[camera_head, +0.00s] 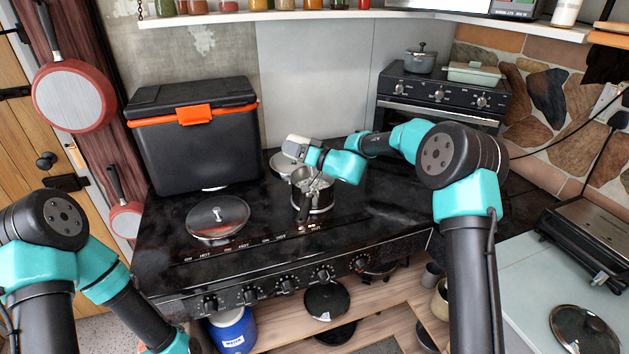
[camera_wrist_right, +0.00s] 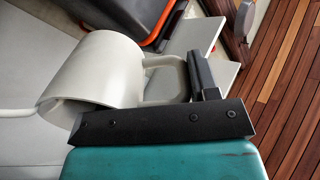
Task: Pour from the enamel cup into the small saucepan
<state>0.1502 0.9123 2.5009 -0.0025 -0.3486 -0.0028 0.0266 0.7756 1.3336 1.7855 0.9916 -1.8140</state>
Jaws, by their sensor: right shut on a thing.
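The enamel cup (camera_head: 296,147) is off-white and lies tilted on its side in the air, above and slightly left of the small saucepan (camera_head: 318,202). My right gripper (camera_head: 312,158) is shut on the cup's handle. The right wrist view shows the cup's wide wall (camera_wrist_right: 90,72) at left and the handle loop between the gripper's dark fingers (camera_wrist_right: 200,85). The cup's contents are hidden, and no stream is visible. The saucepan is metal, stands upright on the black stove, and its dark handle points toward the front. My left arm leaves the head view at the bottom left; its gripper is out of frame.
Behind the cup is a pale round piece (camera_head: 281,163). A black cool box (camera_head: 190,150) with an orange latch stands at the back left. The right stovetop is clear.

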